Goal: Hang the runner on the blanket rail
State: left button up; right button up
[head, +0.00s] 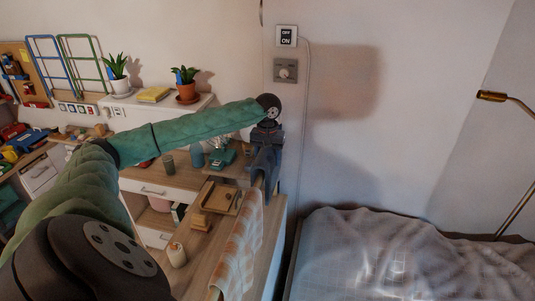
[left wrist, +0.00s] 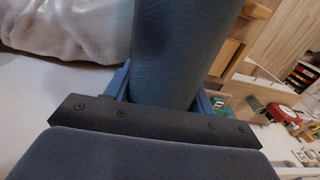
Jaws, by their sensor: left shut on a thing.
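My left gripper (head: 264,172) is above the right end of the wooden cabinet. In the left wrist view its two blue fingers (left wrist: 162,88) close on a dark blue, fabric-textured thing, which I take for the runner (left wrist: 182,48). In the head view the gripper hides most of it. An orange-and-white checked cloth (head: 238,248) hangs along the cabinet's right edge, just below the gripper. I cannot make out a separate blanket rail; the cloth may cover it. My right gripper is not in view.
A bed with a crumpled grey cover (head: 400,255) stands at the right. A wooden tray (head: 222,199), a cream jar (head: 177,254) and other small things crowd the cabinet. A brass lamp (head: 492,97) reaches in at far right. The wall space above the bed is free.

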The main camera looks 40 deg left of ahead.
pick_arm(q)
jog(key=shift+f, duration=1.4)
jog(key=o, duration=1.1)
jog(key=shift+o, duration=0.2)
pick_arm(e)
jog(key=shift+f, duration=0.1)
pick_arm(q)
jog(key=shift+r+b, duration=0.45)
jog(key=shift+b, duration=0.1)
notch_tip(320, 180, up, 4)
jog(key=shift+f+b, duration=0.1)
jog(key=shift+b, duration=0.9)
notch_tip(320, 180, up, 2)
jog(key=shift+r+b, duration=0.3)
jog(key=shift+b, duration=0.05)
jog(key=shift+r, duration=0.2)
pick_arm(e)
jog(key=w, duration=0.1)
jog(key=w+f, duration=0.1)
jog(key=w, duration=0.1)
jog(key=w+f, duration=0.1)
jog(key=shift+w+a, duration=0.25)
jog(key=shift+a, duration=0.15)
